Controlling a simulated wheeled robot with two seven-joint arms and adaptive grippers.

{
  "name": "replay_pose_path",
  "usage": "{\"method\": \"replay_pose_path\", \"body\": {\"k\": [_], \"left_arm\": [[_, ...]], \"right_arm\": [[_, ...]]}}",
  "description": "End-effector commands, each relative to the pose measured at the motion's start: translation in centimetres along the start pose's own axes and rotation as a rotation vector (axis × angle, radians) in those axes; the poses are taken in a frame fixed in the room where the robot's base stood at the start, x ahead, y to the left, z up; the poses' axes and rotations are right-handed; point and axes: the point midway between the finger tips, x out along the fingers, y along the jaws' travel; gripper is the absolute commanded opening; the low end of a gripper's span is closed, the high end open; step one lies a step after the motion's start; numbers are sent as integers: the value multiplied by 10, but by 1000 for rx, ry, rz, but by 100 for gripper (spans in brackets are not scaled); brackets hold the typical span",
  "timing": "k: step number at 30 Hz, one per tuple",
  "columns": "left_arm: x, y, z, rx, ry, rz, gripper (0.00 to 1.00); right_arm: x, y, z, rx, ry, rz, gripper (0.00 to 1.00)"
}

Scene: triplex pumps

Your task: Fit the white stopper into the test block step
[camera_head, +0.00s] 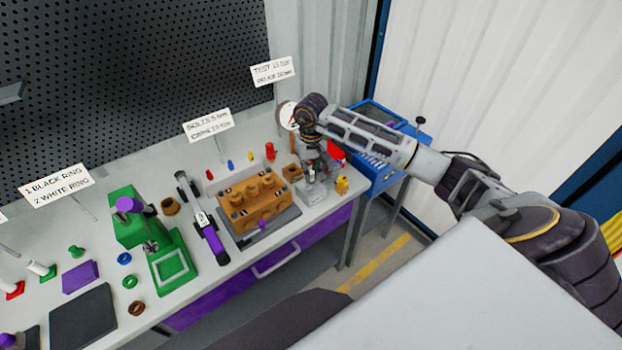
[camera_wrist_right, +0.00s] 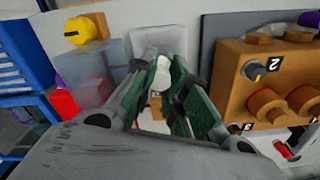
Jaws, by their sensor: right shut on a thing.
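My right gripper (camera_head: 314,165) is over the far right end of the bench, pointing down. In the wrist view, its green-padded fingers (camera_wrist_right: 162,92) are closed around a small white stopper (camera_wrist_right: 160,74), which shows between the tips. The step is not clearly visible, and I cannot tell whether the stopper touches the block. My left gripper is not in view.
An orange pump block (camera_head: 252,203) stands left of the gripper, close to the right finger in the wrist view (camera_wrist_right: 262,80). A blue tool cart (camera_head: 385,150) is beyond the bench's right end. A green press (camera_head: 150,240) and several small parts fill the left side.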

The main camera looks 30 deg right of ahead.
Motion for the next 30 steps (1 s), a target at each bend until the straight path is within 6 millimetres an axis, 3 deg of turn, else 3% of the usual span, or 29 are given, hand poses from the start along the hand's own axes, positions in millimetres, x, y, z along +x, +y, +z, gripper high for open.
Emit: {"method": "replay_pose_path", "body": {"k": [11,22,30], "left_arm": [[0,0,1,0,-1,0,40],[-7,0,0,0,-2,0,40],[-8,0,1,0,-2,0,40]], "right_arm": [[2,0,0,0,0,-1,0],[33,-1,1,0,-1,-1,0],[38,0,0,0,0,-1,0]]}}
